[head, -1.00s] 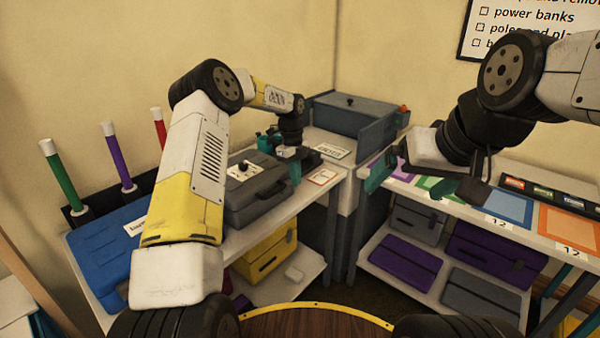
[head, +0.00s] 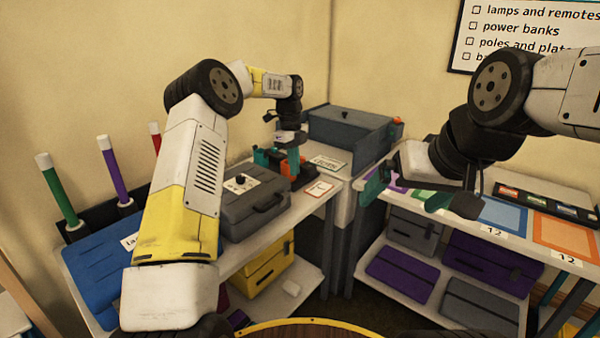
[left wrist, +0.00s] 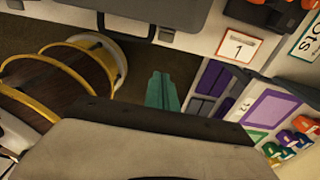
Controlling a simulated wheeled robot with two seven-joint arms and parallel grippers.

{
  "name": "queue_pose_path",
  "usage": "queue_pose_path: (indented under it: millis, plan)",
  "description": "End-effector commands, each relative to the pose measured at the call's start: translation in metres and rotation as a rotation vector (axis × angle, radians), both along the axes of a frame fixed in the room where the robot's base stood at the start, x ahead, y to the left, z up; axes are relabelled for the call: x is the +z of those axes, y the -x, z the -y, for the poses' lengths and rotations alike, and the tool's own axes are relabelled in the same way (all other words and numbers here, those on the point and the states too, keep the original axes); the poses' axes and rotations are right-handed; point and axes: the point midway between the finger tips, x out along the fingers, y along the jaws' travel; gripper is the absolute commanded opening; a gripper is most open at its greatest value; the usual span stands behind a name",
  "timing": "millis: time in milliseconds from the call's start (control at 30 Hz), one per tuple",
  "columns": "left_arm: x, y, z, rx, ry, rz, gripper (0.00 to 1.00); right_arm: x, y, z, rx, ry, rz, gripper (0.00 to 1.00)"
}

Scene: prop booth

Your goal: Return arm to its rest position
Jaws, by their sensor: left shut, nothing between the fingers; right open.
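My left arm reaches in from the left, bent at the elbow. My right gripper (head: 408,194) is open and empty, with its teal fingers wide apart in front of the right table. A black and orange object (head: 298,180) stands on the left table just below or behind the left gripper; I cannot tell whether they touch.
A blue case (head: 88,262) and upright green, purple and red tubes stand at the left. A large grey box (head: 349,131) fills the back corner. The right table holds coloured mats (head: 566,235). Cases lie on the lower shelves. A gap separates the two tables in front.

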Motion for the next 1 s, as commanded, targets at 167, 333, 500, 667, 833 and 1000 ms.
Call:
queue_pose_path:
  millis: [167, 333, 500, 667, 833, 1000]
  plan:
    - [0.001, 0.0, 0.0, -0.001, 0.0, 0.0, 0.0, 0.0, 0.0, 0.0, 0.0, 0.0, 0.0, 1.0]
    - [0.002, 0.0, 0.0, 0.002, -0.001, 0.002, 0.0, 0.0, 0.0, 0.0, 0.0, 0.0, 0.0, 1.0]
    - [0.033, 0.014, -0.001, 0.09, -0.017, 0.035, 0.0, 0.0, 0.0, 0.0, 0.0, 0.0, 0.0, 1.0]
    - [0.091, 0.053, -0.007, 0.321, -0.031, 0.1, 0.0, 0.0, 0.0, 0.0, 0.0, 0.0, 0.0, 1.0]
    - [0.14, 0.11, -0.02, 0.626, -0.011, 0.165, 0.0, 0.0, 0.0, 0.0, 0.0, 0.0, 0.0, 1.0]
    - [0.174, 0.174, -0.036, 0.949, 0.054, 0.214, 0.0, 0.0, 0.0, 0.0, 0.0, 0.0, 0.0, 1.0]
